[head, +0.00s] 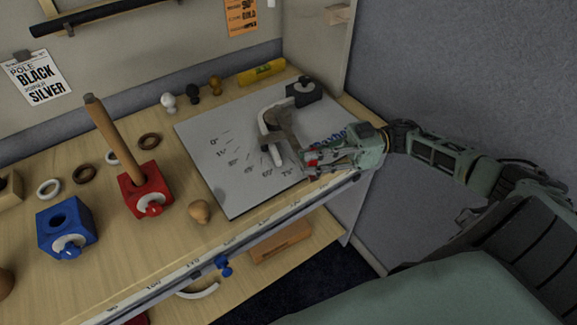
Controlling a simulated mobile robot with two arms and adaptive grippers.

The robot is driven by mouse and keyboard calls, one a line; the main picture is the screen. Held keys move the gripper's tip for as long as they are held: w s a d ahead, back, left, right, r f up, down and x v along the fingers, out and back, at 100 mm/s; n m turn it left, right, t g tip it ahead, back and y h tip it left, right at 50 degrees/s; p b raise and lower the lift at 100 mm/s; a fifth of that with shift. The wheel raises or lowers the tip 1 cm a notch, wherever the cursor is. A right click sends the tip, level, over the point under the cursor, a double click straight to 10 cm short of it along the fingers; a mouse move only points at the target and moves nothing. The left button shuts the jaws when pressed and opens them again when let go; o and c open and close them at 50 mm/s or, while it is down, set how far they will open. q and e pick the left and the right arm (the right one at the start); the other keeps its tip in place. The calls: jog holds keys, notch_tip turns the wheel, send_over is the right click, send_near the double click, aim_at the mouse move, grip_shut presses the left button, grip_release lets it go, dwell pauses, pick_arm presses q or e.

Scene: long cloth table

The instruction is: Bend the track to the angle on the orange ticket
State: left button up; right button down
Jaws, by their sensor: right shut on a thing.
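The orange ticket (240,15) hangs on the back wall, cut off by the top edge; its print is small and I cannot read it surely. A pale board (208,148) with printed angle marks lies on the table. On it a white curved track (262,106) bends around a grey-brown lever (283,122). A black block (304,91) stands by the track's far end. My right gripper (312,161) comes in from the right, shut at the lever's near end, where a red part shows; the fingers hide much of it. My left gripper is out of view.
A red block (145,190) with an upright wooden pole and a blue block (66,226) stand left of the board. Several rings and small pegs lie around them. A wooden knob (200,211) sits by the board's near left edge. A yellow level (262,72) lies behind.

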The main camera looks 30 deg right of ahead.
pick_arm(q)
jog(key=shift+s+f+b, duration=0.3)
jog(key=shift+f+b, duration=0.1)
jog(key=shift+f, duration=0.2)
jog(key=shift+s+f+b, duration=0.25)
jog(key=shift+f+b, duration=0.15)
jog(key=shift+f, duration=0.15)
pick_arm(e)
jog(key=shift+w+v, duration=0.2)
jog(key=shift+v, duration=1)
jog(key=shift+w+v, duration=0.2)
jog(key=shift+v, duration=1)
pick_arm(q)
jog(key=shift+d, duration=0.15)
pick_arm(e)
jog(key=shift+d, duration=0.1)
jog(key=c, duration=1.6)
grip_release()
notch_tip(320, 180, up, 10)
